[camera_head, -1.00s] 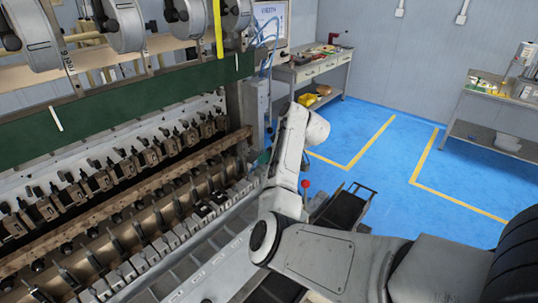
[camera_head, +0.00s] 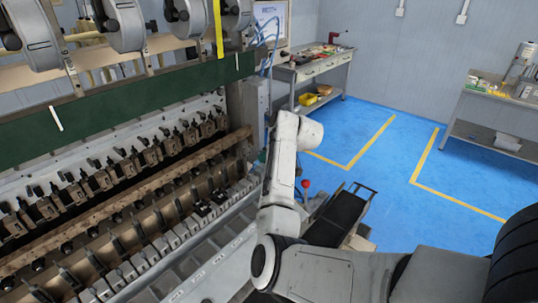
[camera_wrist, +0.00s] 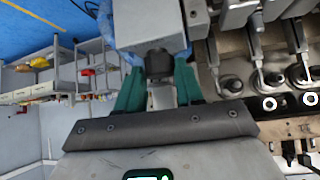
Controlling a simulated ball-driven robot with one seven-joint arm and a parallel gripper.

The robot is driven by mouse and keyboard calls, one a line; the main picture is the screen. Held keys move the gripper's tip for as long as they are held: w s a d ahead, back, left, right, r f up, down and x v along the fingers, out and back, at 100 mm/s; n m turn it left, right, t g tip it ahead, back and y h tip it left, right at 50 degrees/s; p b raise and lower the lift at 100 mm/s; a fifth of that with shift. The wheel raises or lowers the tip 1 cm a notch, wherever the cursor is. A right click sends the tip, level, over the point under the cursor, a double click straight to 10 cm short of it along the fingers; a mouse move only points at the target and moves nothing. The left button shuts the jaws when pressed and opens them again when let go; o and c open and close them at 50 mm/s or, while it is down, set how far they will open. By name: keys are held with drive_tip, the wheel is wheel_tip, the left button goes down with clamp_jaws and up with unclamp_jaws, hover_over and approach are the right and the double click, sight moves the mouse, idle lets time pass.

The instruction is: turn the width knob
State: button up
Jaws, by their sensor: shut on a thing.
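The width knob (camera_wrist: 159,62) shows in the wrist view as a short dark cylinder under a pale grey block of the machine. My gripper (camera_wrist: 160,80) has its two green fingers on either side of the knob and is shut on it. The fingers partly hide the knob, and no marking on it can be read. In the head view my arm covers this place, so neither the knob nor my gripper shows there. The coil winder (camera_head: 130,110) fills the left of the head view.
Rows of metal clamps (camera_head: 150,255) run along the winder's front. A red ball-topped lever (camera_head: 305,184) and a black tray-like part (camera_head: 340,215) are close to my arm. A workbench (camera_head: 318,68) stands behind. Blue floor is open at the right.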

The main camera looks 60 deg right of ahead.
drive_tip(key=m+g+h, duration=0.1)
drive_tip(key=m, duration=0.1)
drive_tip(key=m+h, duration=0.2)
drive_tip(key=shift+w+a+g, duration=0.1)
drive_tip(key=shift+a+g, duration=0.1)
drive_tip(key=shift+g, duration=0.2)
drive_tip(key=shift+w+m+g+h+b, duration=0.1)
drive_tip(key=shift+m+g+h+b, duration=0.6)
drive_tip(key=shift+m, duration=0.9)
drive_tip(key=shift+a+g, duration=0.1)
drive_tip(key=shift+g, duration=0.2)
drive_tip(key=o, duration=1)
drive_tip(key=shift+o, duration=0.2)
drive_tip(key=b+v, duration=0.1)
drive_tip(key=v, duration=0.9)
drive_tip(key=shift+a+r+b, duration=0.25)
drive_tip(key=shift+b, duration=0.15)
